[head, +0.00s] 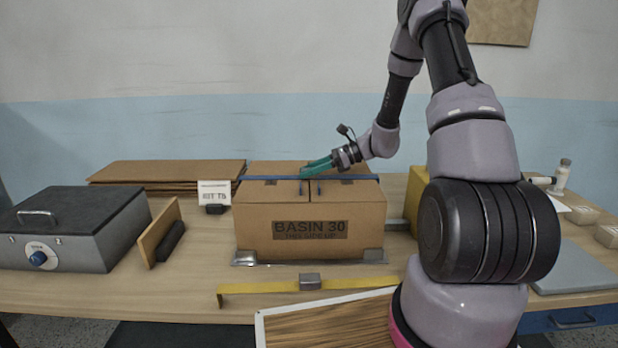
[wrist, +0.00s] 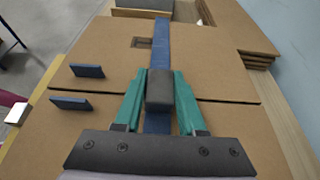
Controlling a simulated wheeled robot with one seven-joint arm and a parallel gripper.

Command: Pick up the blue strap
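The blue strap (head: 257,177) runs across the top of a closed cardboard box (head: 307,244) marked BASIN 30. In the wrist view the strap (wrist: 161,45) passes beneath a dark grey block (wrist: 160,90) and shows again below it. My gripper (head: 306,171) is low over the box top, and its teal fingers (wrist: 160,76) straddle the block, one on each side. They look very close to the block's sides; whether they press on it I cannot tell. The fingers partly hide the strap's middle in the head view.
Two small blue tabs (wrist: 88,71) stand on the box top beside the strap. Metal corner pieces (head: 244,258) sit at the box's base. A yellow bar (head: 258,288) lies in front, a grey lidded unit (head: 75,226) stands left, and cardboard sheets (head: 165,170) lie behind.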

